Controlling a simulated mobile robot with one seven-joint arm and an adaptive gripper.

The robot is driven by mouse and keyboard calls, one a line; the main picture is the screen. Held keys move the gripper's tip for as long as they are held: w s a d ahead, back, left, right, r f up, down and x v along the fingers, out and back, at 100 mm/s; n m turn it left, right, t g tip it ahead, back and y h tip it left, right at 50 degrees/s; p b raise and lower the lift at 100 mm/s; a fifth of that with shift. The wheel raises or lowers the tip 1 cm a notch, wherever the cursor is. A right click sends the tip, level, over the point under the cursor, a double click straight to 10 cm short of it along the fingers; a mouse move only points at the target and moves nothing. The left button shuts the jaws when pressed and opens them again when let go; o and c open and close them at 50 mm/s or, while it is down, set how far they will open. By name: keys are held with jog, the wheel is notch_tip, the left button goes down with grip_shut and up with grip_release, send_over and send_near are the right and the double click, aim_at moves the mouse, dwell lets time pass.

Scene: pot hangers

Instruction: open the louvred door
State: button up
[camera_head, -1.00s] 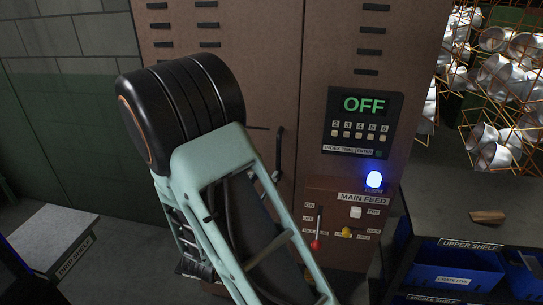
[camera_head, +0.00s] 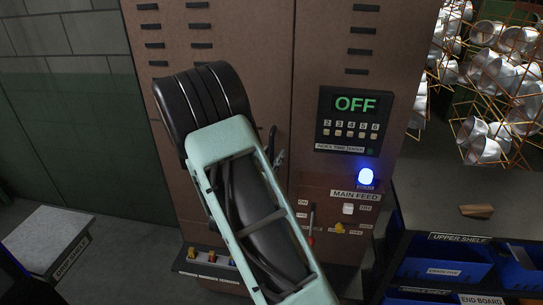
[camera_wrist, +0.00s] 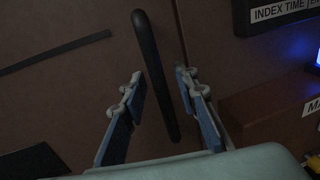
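The louvred door (camera_head: 172,62) is a brown cabinet panel with dark slots, and it looks closed. Its handle, a dark upright bar (camera_wrist: 154,75), also shows in the head view (camera_head: 271,138), partly behind my arm. My gripper (camera_wrist: 159,78) is open, with one blue-padded finger on each side of the handle. Gaps show between the handle and both fingers in the wrist view. In the head view my arm hides most of the gripper and the lower part of the door.
Right of the door are a panel reading OFF (camera_head: 354,121), a lit blue lamp (camera_head: 366,177) and a MAIN FEED box (camera_head: 340,215). A shelf with blue bins (camera_head: 444,262) stands at right. A drip shelf (camera_head: 45,240) is at left. Floor shows between it and the cabinet.

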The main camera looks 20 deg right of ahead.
jog(key=shift+c, duration=0.6)
grip_shut()
jog(key=shift+s+a, duration=0.1)
